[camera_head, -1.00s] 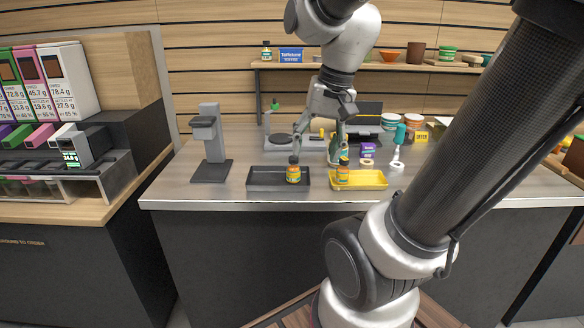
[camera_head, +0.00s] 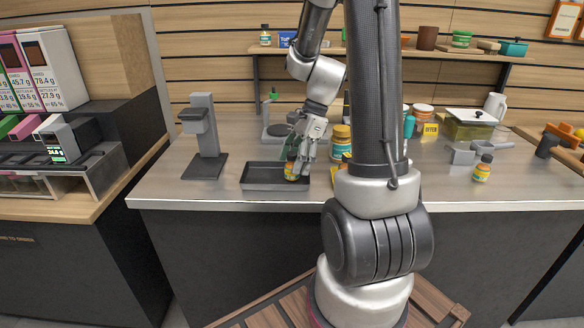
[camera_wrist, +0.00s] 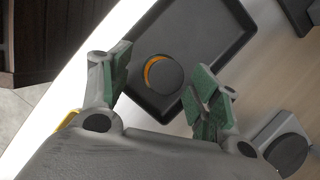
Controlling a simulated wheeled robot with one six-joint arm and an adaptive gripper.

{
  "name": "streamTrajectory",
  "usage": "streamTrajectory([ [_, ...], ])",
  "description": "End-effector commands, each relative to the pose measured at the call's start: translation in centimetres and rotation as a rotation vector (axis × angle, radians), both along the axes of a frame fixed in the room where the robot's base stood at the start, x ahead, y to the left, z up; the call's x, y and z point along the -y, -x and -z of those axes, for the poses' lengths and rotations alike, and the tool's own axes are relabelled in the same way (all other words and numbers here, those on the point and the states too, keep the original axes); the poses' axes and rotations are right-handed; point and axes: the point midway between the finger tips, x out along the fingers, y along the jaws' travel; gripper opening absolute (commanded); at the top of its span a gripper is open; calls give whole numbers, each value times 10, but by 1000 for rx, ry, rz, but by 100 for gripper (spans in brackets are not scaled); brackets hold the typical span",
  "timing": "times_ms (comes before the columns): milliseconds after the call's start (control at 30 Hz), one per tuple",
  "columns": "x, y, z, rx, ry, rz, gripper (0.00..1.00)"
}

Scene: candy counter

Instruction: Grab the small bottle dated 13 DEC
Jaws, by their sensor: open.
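A small bottle (camera_head: 291,172) with a dark cap and an orange and yellow label stands in the black tray (camera_head: 260,184). My gripper (camera_head: 298,158) is down at this bottle, with its green-padded fingers open. In the wrist view the bottle's round dark cap (camera_wrist: 165,75) and orange rim show between the spread fingers of my gripper (camera_wrist: 160,82), with a gap on both sides. Another small bottle (camera_head: 482,168) stands on the counter at the right, and one more (camera_head: 265,36) on the wall shelf. I cannot read a date on any of them.
My arm hides most of the yellow tray (camera_head: 336,180) just right of the black one. A larger jar (camera_head: 341,138) stands behind it. A grey stand (camera_head: 203,140) is left of the black tray. Bare counter lies in front.

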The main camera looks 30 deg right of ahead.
Motion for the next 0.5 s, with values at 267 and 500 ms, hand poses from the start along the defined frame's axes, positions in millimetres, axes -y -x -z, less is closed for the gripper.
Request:
streamTrajectory([
  [267, -9, -2, 23, 1, 1, -2, 62],
  [500, -9, -2, 23, 2, 1, -1, 47],
])
